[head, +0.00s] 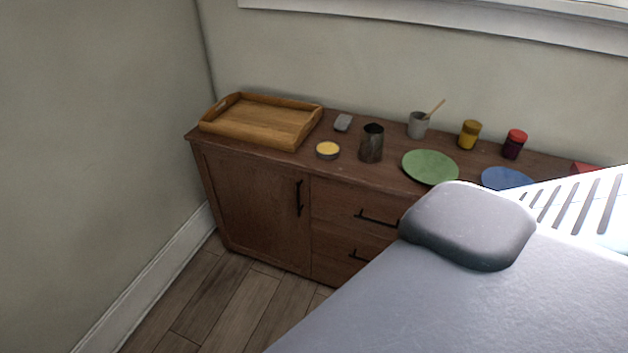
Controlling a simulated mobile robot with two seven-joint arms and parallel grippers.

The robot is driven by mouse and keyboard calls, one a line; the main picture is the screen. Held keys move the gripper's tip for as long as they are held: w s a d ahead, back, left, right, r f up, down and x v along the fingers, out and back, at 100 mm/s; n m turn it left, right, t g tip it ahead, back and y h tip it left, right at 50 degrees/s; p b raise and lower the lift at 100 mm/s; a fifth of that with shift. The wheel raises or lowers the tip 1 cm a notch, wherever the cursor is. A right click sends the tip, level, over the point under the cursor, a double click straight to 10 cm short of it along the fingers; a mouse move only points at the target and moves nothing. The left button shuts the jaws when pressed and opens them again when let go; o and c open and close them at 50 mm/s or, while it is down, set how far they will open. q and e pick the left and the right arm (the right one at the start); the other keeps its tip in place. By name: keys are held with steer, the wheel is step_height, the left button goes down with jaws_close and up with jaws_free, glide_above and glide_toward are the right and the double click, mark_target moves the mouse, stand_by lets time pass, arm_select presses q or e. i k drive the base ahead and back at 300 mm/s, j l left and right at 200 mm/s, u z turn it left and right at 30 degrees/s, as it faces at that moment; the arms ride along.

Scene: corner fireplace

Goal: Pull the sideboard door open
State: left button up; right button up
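The brown wooden sideboard (330,173) stands against the back wall, in the corner. Its door (248,205) is on the left of the front and looks shut. A black vertical handle (299,198) sits near the door's right edge. Two drawers with black handles (377,218) are to the right of the door. Neither of my grippers shows in the head view, and nothing touches the door or its handle.
A wooden tray (262,121), a yellow-topped tin (328,150), a dark metal cup (372,143), a green plate (430,167) and several jars stand on top. Bare floor (235,305) lies before the door.

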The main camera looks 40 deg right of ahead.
mark_target(261, 210)
steer(key=i+j+z, duration=0.25)
steer(key=z, duration=0.15)
steer(key=i+j+z, duration=0.5)
steer(key=j, duration=0.2)
steer(key=i+j+z, duration=0.15)
steer(key=j, duration=0.25)
steer(key=i, duration=0.05)
